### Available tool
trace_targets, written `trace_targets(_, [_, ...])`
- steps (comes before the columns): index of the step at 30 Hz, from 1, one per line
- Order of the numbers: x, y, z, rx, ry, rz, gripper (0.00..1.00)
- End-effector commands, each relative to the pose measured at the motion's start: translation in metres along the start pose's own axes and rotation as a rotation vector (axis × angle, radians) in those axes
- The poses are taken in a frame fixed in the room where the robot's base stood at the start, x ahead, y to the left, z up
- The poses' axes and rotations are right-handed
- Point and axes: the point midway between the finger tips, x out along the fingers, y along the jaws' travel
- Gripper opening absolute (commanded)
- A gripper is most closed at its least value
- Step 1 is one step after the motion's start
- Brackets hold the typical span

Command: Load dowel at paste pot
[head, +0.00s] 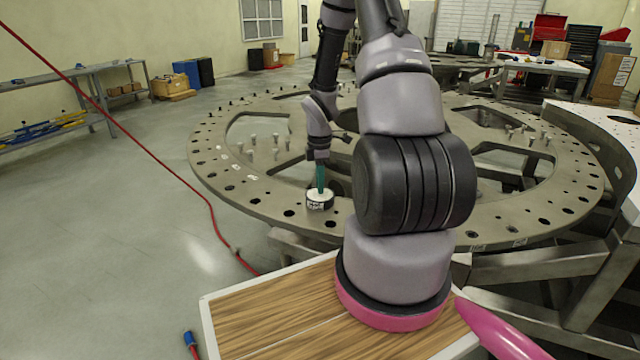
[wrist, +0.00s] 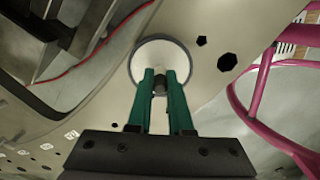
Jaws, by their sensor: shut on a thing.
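The paste pot (head: 320,201) is a short round tub with a white top and a dark, printed side, standing on the turret plate (head: 245,190) near its front edge. In the wrist view the pot (wrist: 177,50) is a pale disc with a dark rim. My gripper (head: 320,190) points down with its green fingers over the pot's top. In the wrist view my gripper (wrist: 162,76) is shut on a small dark dowel (wrist: 160,86), which lies in front of the pot's pale top. I cannot tell whether the dowel touches the paste.
The plate has many holes, large cutouts and several upright pins (head: 275,140). A red hose (head: 215,215) runs over the floor on the left. A wood-topped surface (head: 270,310) lies in front. A shelf (head: 75,90) and workbenches (head: 540,68) stand farther back.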

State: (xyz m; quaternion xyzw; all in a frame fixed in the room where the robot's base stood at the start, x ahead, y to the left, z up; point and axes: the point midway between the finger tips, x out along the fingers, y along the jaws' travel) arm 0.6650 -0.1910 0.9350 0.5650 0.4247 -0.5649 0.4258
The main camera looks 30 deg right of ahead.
Motion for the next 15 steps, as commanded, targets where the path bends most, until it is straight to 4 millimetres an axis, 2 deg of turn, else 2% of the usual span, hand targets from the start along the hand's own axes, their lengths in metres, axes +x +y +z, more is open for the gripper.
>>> trace_targets(15, [-0.0022, -0.0006, 0.0004, 0.000, 0.000, -0.002, 0.00])
